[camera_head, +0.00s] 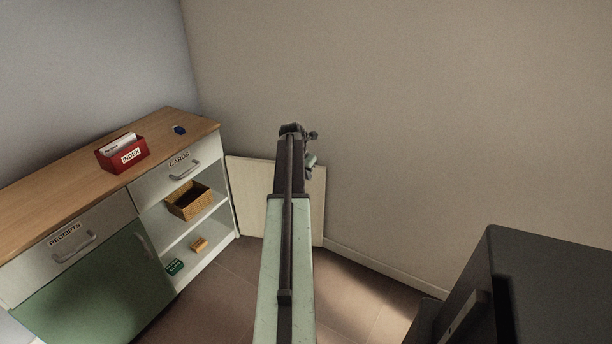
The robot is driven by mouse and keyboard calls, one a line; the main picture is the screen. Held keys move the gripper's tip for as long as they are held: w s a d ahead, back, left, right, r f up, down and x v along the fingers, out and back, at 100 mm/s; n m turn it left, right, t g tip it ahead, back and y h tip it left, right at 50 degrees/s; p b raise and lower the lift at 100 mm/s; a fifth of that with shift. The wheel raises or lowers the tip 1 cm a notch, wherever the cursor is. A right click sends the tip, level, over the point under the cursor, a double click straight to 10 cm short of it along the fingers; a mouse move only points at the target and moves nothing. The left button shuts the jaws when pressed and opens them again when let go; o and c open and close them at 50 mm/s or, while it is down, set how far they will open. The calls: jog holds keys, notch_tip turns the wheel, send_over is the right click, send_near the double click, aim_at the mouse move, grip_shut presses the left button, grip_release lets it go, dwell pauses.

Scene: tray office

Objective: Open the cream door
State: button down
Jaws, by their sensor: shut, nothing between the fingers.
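The cream door (250,195) stands swung out at the right end of the white cabinet (223,212), with the shelves beside it open to view. My arm crosses in front of the door and hides its middle. The door's handle cannot be made out. My gripper (298,132) is at the far end of the arm, above the door's top edge in the picture. It is shut and holds nothing. Whether it touches the door cannot be told.
The cabinet has CARDS (180,162) and RECEIPTS (66,236) drawers and a green door (95,290), all shut. A wicker basket (189,203), a yellow item (199,244) and a green box (174,267) are on its shelves. A red INDEX box (123,155) stands on top. Dark furniture (550,280) stands right.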

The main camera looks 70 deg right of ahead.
jog(key=s+a+r+p, duration=0.1)
jog(key=a+r+p, duration=0.6)
jog(key=r+p, duration=0.2)
jog(key=shift+a+r, duration=0.2)
jog(key=shift+a, duration=0.1)
jog(key=shift+s, duration=0.1)
